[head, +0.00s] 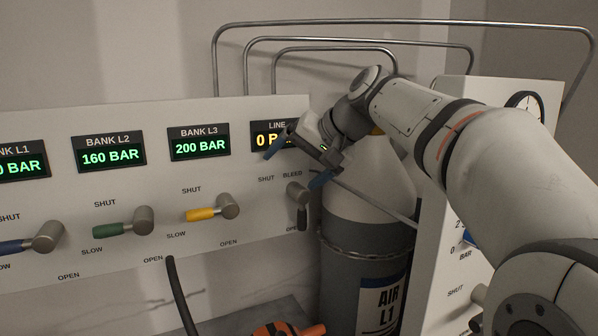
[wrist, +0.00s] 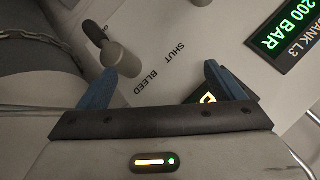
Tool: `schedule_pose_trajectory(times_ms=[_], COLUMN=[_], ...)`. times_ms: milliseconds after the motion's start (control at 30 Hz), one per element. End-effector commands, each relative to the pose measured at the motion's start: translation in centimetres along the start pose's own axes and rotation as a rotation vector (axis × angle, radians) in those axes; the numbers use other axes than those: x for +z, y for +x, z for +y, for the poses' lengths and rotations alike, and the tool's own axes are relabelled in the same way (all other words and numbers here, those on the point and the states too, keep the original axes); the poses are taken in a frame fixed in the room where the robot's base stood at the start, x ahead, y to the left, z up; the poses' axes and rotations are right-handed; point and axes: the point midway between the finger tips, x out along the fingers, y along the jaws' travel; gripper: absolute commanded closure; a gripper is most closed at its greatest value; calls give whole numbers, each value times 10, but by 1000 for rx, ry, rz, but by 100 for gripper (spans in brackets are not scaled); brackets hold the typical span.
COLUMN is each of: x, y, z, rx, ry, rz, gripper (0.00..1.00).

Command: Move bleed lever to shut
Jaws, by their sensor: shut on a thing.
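The bleed lever (head: 297,192) is at the right end of the white panel, under the word BLEED. Its dark handle points down, beside the OPEN label, and SHUT is printed up to its left. In the wrist view the lever's grey hub (wrist: 120,62) lies just past the left fingertip, and its handle points to the upper left. My gripper (head: 298,164) is in front of the panel, just above the lever. Its blue fingers stand wide apart, and only the panel shows between them in the wrist view (wrist: 160,80). Contact between finger and hub cannot be told.
Other levers with blue, green and yellow (head: 201,214) handles line the panel to the left. The LINE display (head: 262,140) is partly hidden by my gripper. A grey cylinder (head: 365,235) with a chain stands right of the panel. A gauge cabinet (head: 437,225) stands further right.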

Motion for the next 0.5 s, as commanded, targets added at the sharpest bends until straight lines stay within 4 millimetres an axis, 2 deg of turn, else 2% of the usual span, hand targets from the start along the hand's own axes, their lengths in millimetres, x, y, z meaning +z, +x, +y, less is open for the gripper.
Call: schedule_pose_trajectory(times_ms=[33,67,500], x=[2,3,10], y=[-7,-9,-33], z=[-8,-9,-15], rx=[-8,-7,0], ry=[-7,-8,-5], rz=[0,0,0], gripper=[51,55,55])
